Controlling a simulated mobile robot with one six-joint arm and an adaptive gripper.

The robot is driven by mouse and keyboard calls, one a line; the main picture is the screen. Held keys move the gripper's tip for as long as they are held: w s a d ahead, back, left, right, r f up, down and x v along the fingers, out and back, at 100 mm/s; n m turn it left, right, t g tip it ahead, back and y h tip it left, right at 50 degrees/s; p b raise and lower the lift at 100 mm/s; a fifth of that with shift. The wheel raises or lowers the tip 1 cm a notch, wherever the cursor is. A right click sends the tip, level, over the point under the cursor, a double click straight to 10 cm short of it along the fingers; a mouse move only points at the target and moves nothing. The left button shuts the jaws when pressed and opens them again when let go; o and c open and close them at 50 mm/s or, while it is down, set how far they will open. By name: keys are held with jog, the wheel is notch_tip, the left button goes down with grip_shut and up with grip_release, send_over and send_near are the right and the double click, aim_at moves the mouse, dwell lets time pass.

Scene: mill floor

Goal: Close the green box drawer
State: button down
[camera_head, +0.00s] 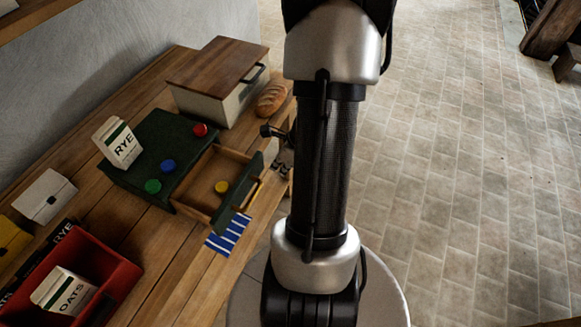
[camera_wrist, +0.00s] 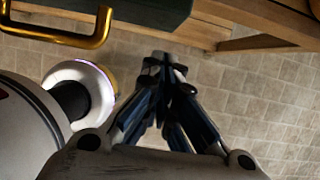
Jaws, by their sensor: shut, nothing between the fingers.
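The green box (camera_head: 155,140) stands on the wooden table, and its drawer (camera_head: 209,184) is pulled out toward the table's front edge. A yellow round piece (camera_head: 221,187) lies in the drawer. The drawer front is dark green with a brass handle (camera_head: 244,205), which also shows large at the upper left of the wrist view (camera_wrist: 96,32). My gripper (camera_wrist: 165,58) is shut and empty, apart from the handle and to its right in the wrist view. In the head view my arm hides most of the gripper.
Red, blue and green round pieces and a RYE carton (camera_head: 118,143) are on top of the green box. A bread box (camera_head: 218,80), a loaf (camera_head: 271,99), a blue striped cloth (camera_head: 229,234) and a red bin (camera_head: 112,272) are nearby.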

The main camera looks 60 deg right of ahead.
jog(key=shift+w+a+r, duration=0.1)
jog(key=shift+w+a, duration=0.05)
jog(key=shift+w, duration=0.9)
jog(key=w+p, duration=0.1)
jog(key=w, duration=0.3)
jog(key=w+p, duration=0.2)
jog(key=w, duration=0.3)
jog(key=w+a+p, duration=0.1)
jog(key=w+p, duration=0.1)
jog(key=w, duration=0.3)
jog(key=shift+w, duration=0.1)
